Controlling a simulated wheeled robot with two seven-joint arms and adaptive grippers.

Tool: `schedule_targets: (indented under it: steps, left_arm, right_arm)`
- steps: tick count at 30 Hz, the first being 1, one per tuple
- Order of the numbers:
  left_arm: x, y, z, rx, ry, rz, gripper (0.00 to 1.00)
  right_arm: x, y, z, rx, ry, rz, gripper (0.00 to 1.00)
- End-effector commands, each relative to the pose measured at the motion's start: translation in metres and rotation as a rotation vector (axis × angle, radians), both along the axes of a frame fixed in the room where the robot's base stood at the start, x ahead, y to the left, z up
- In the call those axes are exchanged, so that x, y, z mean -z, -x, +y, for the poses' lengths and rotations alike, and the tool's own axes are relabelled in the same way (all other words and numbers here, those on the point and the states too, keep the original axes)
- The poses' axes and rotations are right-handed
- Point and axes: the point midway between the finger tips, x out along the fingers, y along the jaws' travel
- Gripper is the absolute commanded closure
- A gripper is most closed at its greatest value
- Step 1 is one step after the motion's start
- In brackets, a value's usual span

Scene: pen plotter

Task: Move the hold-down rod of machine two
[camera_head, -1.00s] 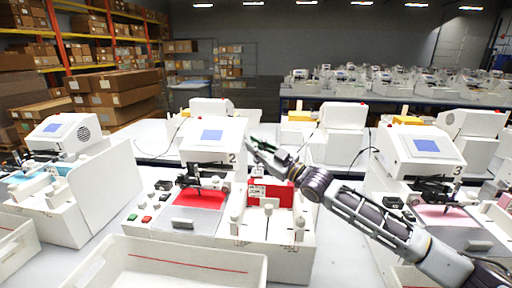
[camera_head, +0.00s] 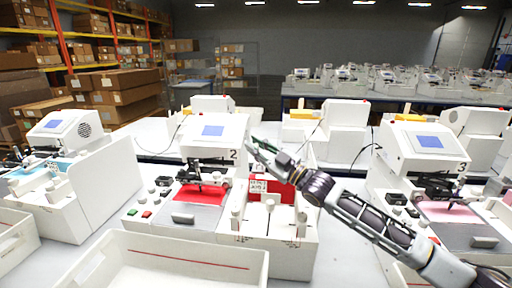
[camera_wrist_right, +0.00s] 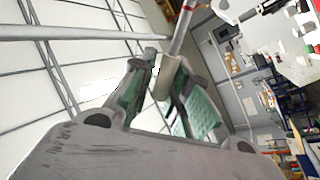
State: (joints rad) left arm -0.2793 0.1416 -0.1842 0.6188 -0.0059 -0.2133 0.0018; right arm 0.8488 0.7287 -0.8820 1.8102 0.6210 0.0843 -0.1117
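Machine two (camera_head: 214,150) stands left of centre in the head view, white, with a blue screen and a "2" on its side. Its bed holds a red sheet (camera_head: 201,194) under the pen carriage. A red panel (camera_head: 284,191) and white posts are on its right part. My right gripper (camera_head: 256,150) is beside the machine's head, above this right part. In the right wrist view its green-padded fingers (camera_wrist_right: 166,75) close on a pale cylinder (camera_wrist_right: 168,80) at the end of a grey rod (camera_wrist_right: 182,28), seemingly the hold-down rod. The rod is hard to make out in the head view. My left gripper is not in view.
Machine three (camera_head: 425,145) stands at right, beneath and behind my right forearm. Another plotter (camera_head: 60,130) with a tall side wall is at left. An open white bin (camera_head: 120,245) is in front of machine two. Cardboard boxes fill shelves at the back left.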

Motion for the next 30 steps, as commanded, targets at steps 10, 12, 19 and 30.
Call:
schedule_targets:
  steps: [10, 12, 19, 30]
  left_arm:
    - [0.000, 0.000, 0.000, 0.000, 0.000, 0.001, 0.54]
    - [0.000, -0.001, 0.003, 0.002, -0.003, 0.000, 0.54]
    - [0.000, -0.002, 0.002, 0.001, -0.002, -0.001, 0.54]
    - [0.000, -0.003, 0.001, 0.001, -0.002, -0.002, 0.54]
  right_arm:
    - [-0.001, 0.000, 0.000, -0.001, -0.001, -0.001, 0.65]
    - [-0.001, 0.000, 0.000, -0.001, -0.001, -0.001, 0.65]
    - [0.002, 0.003, -0.005, 0.000, -0.001, 0.001, 0.65]
    - [0.013, 0.021, -0.029, 0.003, 0.000, 0.002, 0.65]
